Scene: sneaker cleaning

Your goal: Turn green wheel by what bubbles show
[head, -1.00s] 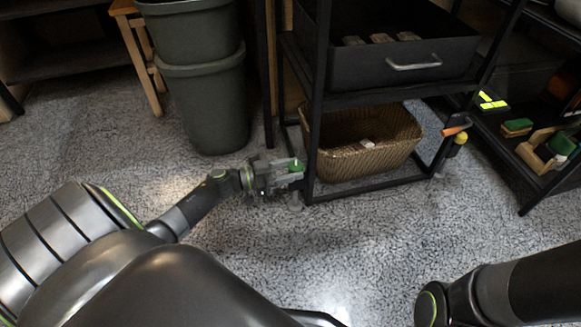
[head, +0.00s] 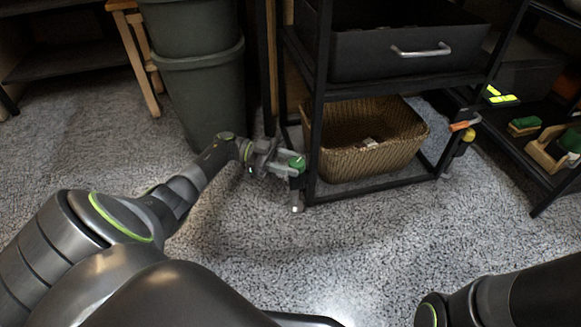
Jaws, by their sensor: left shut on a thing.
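The green wheel (head: 297,162) sits low at the front left corner of the black shelf frame, above a small grey fitting that reaches down toward the floor. My left gripper (head: 285,167) comes in from the left and is shut on the green wheel, its fingers hiding part of it. I make out no bubbles in the head view. My right arm shows at the bottom right, but its gripper is out of the picture.
Orange (head: 460,126) and yellow (head: 468,136) parts are at the right post. Grey bins (head: 200,95) stand behind my left arm. The front carpet (head: 350,240) is clear.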

